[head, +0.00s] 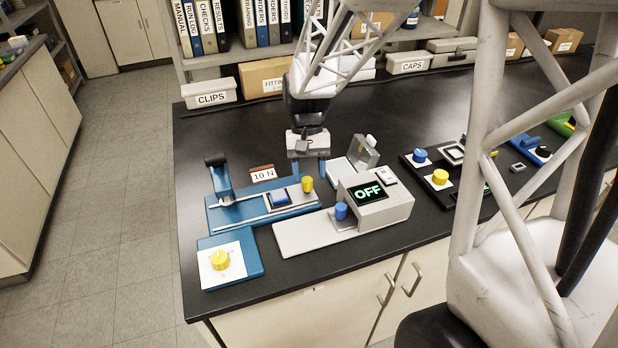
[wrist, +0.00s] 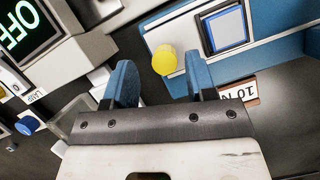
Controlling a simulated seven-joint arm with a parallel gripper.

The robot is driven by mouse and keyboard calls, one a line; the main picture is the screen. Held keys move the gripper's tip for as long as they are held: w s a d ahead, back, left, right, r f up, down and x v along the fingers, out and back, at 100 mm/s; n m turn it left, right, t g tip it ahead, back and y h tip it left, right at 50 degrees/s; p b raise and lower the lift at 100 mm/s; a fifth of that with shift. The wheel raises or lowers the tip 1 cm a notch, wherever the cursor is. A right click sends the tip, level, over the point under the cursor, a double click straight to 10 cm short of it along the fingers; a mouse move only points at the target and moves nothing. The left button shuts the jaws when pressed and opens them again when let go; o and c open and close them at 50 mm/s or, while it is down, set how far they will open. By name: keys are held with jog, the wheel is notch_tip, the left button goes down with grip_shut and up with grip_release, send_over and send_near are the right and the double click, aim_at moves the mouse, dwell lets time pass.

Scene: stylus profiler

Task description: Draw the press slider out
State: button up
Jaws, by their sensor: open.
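The blue press base (head: 224,215) lies near the left end of the bench, with pale rails and a blue upright at its left. A blue-framed block (head: 279,198) sits between the rails. A yellow knob (head: 307,184) stands at the base's right end; it may be the slider's handle, but I cannot be sure. In the wrist view the yellow knob (wrist: 164,59) shows beyond and between my fingertips, and the framed block (wrist: 224,30) lies to its right. My gripper (wrist: 160,75) is open and empty; in the head view (head: 309,168) it hangs just behind the knob.
A grey instrument reading OFF (head: 385,205) with a blue knob stands close right of the press. A 10 N label (head: 263,173) stands behind the base. Bare black bench lies behind and left.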

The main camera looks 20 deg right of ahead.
jog(key=shift+v, duration=2.65)
jog(key=s+a+r+n+t, duration=0.1)
jog(key=s+r+t, duration=0.2)
jog(key=s, duration=0.8)
jog(key=s+a+r+n+t+h, duration=0.1)
jog(key=s+a+r+t, duration=0.1)
jog(key=s, duration=0.9)
notch_tip(320, 180, up, 2)
jog(key=shift+r+n+t, duration=0.2)
jog(key=shift+n+t, duration=0.2)
jog(key=shift+t, duration=0.5)
